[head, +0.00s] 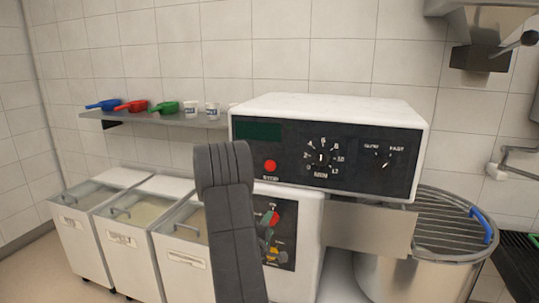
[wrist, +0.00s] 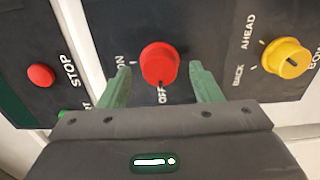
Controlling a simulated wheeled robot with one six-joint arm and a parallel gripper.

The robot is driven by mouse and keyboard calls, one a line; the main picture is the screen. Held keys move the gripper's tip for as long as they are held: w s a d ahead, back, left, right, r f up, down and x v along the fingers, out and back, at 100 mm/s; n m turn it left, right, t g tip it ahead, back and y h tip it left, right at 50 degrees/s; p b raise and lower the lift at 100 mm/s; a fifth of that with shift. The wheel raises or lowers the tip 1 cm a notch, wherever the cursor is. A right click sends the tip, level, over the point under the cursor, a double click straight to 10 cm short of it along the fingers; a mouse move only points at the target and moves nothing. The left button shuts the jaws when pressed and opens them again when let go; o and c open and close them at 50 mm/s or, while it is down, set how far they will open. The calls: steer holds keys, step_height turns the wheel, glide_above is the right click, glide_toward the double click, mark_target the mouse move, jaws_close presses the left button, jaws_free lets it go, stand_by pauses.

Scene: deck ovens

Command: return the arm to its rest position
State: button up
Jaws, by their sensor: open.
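My gripper (wrist: 158,68) is open, with one green finger on each side of a red rotary knob (wrist: 160,62) on the dark control panel. Gaps show between the fingers and the knob, and nothing is held. The knob's dark mark lies on its lower side in the wrist view, near the OFF label. In the head view my dark arm rises in front of the machine and hides part of its lower panel (head: 287,228). The red knob (head: 274,217) shows just right of the arm there.
A yellow knob (wrist: 285,58) and a red stop button (wrist: 40,75) flank the red knob. The upper control box (head: 330,108) overhangs the lower panel. A steel bowl with a wire guard (head: 450,222) stands right. Lidded bins (head: 125,245) and a shelf (head: 170,120) with scoops and cups are left.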

steer(key=b+v, duration=0.1)
steer(key=v, duration=1.2)
steer(key=p+x, duration=0.1)
steer(key=x, duration=1.3)
steer(key=shift+r, duration=0.1)
steer(key=shift+w+f+m, duration=0.1)
steer(key=shift+f+m, duration=0.1)
steer(key=shift+m, duration=0.2)
steer(key=m+b, duration=0.8)
steer(key=m, duration=0.9)
steer(key=shift+a+b, duration=0.1)
steer(key=shift+b, duration=0.25)
